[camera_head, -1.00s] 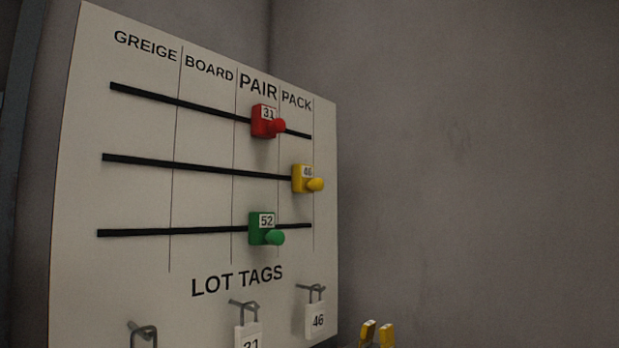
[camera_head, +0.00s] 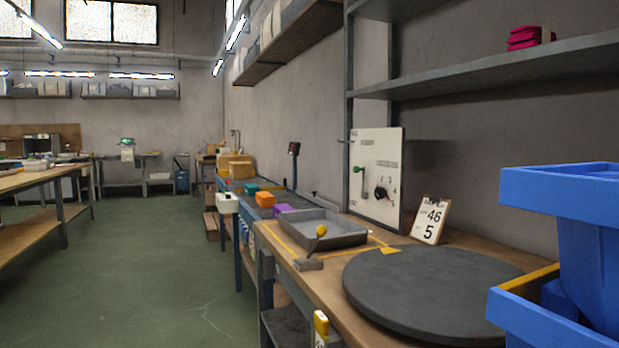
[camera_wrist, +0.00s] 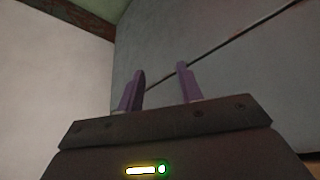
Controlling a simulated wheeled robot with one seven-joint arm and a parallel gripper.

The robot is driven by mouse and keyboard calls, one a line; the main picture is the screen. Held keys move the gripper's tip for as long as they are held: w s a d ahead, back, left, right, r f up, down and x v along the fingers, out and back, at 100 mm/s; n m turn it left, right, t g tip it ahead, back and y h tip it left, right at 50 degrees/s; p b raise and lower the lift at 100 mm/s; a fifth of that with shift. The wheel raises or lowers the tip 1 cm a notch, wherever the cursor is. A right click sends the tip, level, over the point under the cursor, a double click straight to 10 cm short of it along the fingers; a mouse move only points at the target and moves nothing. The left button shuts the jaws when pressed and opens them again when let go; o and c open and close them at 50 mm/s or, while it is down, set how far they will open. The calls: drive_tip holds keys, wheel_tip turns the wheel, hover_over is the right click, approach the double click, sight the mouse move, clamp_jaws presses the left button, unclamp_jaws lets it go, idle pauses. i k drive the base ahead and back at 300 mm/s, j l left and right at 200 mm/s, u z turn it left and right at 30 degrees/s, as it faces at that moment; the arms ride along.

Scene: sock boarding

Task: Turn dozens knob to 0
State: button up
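A white panel (camera_head: 391,150) stands upright at the back of the bench in the head view. It carries a small black knob (camera_head: 381,193) low on its face, with several digits around it. The digits 2, 3, 4 and 5 seem to show; the knob's pointer is too small to read. A green-handled lever (camera_head: 358,171) is to the knob's left. My gripper (camera_wrist: 161,70) shows in the wrist view with its two fingers apart and nothing between them. Grey surfaces lie beyond it, and the knob is not seen there.
A dark round turntable (camera_head: 430,284) fills the near bench. A grey tray (camera_head: 318,231), a yellow-knobbed lever (camera_head: 320,232) and a card reading 46 and 5 (camera_head: 430,221) stand near the panel. Blue bins (camera_head: 560,192) crowd the right. The green floor (camera_head: 150,270) at left is open.

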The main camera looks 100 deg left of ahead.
sight(380, 193)
drive_tip(key=u, duration=3.15)
drive_tip(key=j, duration=0.1)
drive_tip(key=i+z, duration=0.05)
